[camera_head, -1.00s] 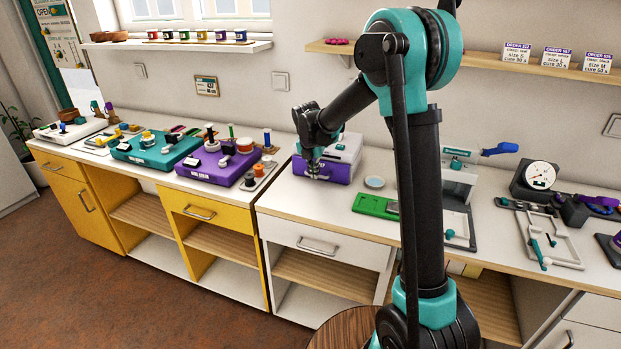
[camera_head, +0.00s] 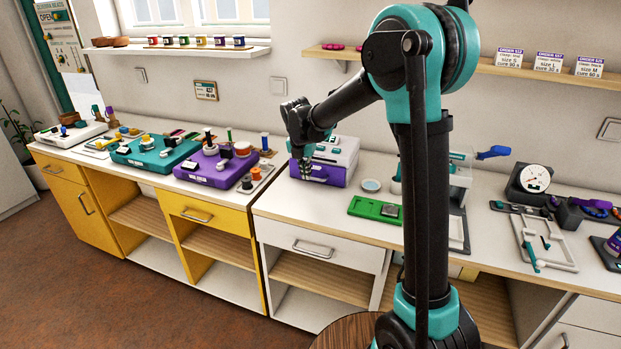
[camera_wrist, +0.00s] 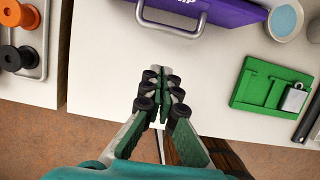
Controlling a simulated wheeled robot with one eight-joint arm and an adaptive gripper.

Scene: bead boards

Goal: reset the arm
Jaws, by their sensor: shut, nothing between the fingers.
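My gripper (camera_head: 305,174) is at the end of my raised arm, above the white counter and in front of the purple and white case (camera_head: 337,172). In the wrist view my gripper (camera_wrist: 164,100) points at a bare part of the counter, with its fingers together and nothing between them. The purple case (camera_wrist: 222,12) with its grey handle lies just beyond the fingertips in that view.
A green tray (camera_head: 375,208) holding a grey block and a round dish (camera_head: 371,186) stand right of the case. A purple bead board (camera_head: 215,166) and a teal bead board (camera_head: 155,153) lie to the left. A dial gauge (camera_head: 534,178) stands at the right.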

